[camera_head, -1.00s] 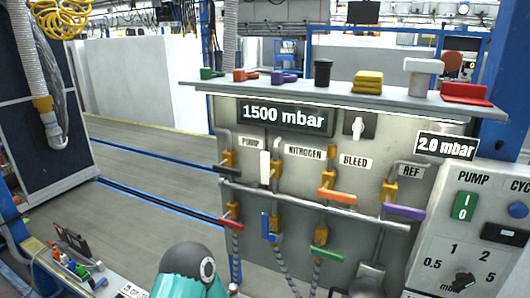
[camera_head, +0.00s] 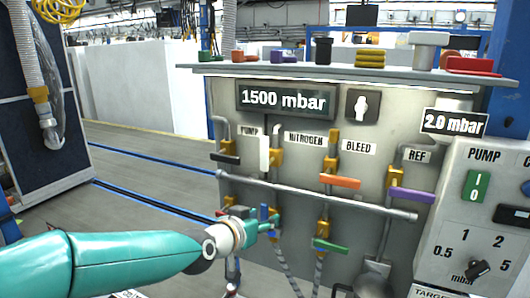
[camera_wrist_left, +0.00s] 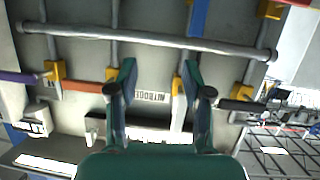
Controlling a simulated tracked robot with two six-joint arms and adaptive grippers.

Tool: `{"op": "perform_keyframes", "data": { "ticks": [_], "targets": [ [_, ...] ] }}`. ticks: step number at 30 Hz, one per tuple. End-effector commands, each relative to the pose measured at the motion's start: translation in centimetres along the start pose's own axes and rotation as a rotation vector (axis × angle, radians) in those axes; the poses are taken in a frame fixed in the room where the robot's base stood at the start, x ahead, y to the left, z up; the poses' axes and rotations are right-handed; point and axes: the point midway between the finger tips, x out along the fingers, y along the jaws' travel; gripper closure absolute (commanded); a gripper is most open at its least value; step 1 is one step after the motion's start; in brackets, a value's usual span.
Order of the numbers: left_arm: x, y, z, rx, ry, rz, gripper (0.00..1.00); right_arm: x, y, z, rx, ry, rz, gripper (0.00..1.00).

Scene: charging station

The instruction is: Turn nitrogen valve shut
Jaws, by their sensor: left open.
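The nitrogen valve has a white lever (camera_head: 265,152) that stands upright beside a yellow body (camera_head: 277,158), just left of the NITROGEN label (camera_head: 305,139) on the grey panel. My left gripper (camera_head: 277,227) is in front of the panel, below the long horizontal pipe and lower than the white lever, near the blue lever (camera_head: 264,212). In the left wrist view, which is upside down, its two teal fingers (camera_wrist_left: 155,72) are spread with nothing between them, and the NITROGEN label (camera_wrist_left: 152,97) shows behind. The white lever is not clear there. My right gripper is not in view.
Close by are a black lever (camera_head: 224,158), an orange lever (camera_head: 340,181), a purple lever (camera_head: 412,195) and a green lever (camera_head: 330,246). The horizontal pipe (camera_head: 310,192) crosses the panel. A shelf (camera_head: 400,77) with small objects juts out above. Open floor lies left.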

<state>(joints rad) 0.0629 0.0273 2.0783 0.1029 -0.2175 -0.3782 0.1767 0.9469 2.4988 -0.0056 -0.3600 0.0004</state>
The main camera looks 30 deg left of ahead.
Motion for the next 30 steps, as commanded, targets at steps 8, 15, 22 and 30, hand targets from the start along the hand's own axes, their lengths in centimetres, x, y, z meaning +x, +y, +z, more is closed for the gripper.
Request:
{"op": "perform_keyframes", "data": {
  "ticks": [8,15,22,30],
  "targets": [
    [-9.0,-2.9,-12.2,0.064,0.307,-0.067,0.5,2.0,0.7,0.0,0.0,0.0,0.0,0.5],
    [-8.4,-3.2,-13.8,0.07,0.331,-0.073,0.5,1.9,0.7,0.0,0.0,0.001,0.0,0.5],
    [-4.3,-3.5,-15.1,0.07,0.329,-0.073,0.5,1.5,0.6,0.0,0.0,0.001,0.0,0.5],
    [1.2,-3.8,-17.2,0.069,0.329,-0.074,0.5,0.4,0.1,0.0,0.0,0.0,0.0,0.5]
  ]
}}
